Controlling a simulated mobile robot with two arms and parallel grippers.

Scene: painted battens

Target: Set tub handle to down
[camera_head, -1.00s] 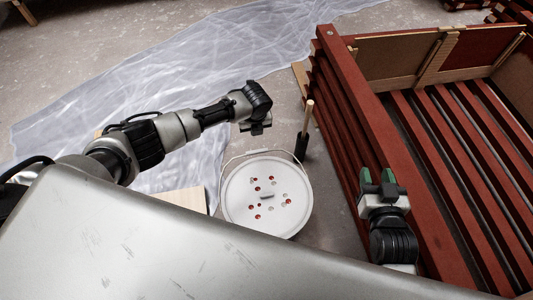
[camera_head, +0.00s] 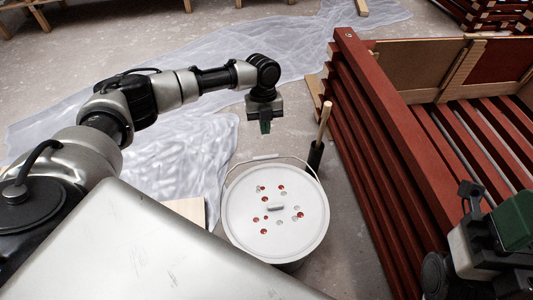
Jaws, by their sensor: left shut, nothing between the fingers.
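The white tub (camera_head: 247,215) stands on the floor at the middle bottom, with its lid on. Red and grey spots and a small grip mark the lid. Its thin wire handle (camera_head: 265,157) is raised off the lid, arching past the far rim; its exact tilt is hard to tell. My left gripper (camera_head: 265,127) is shut and empty, pointing down, on the far side of the handle and apart from it in the picture. My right gripper (camera_head: 493,207) is at the lower right over the red slatted frame, its fingers apart and nothing seen between them.
The red slatted batten frame (camera_head: 375,150) stands close on the tub's right. A wooden-handled brush (camera_head: 324,122) stands in a dark holder behind the tub. A pale board (camera_head: 187,210) lies left of it. Clear plastic sheeting (camera_head: 160,165) covers the floor at left.

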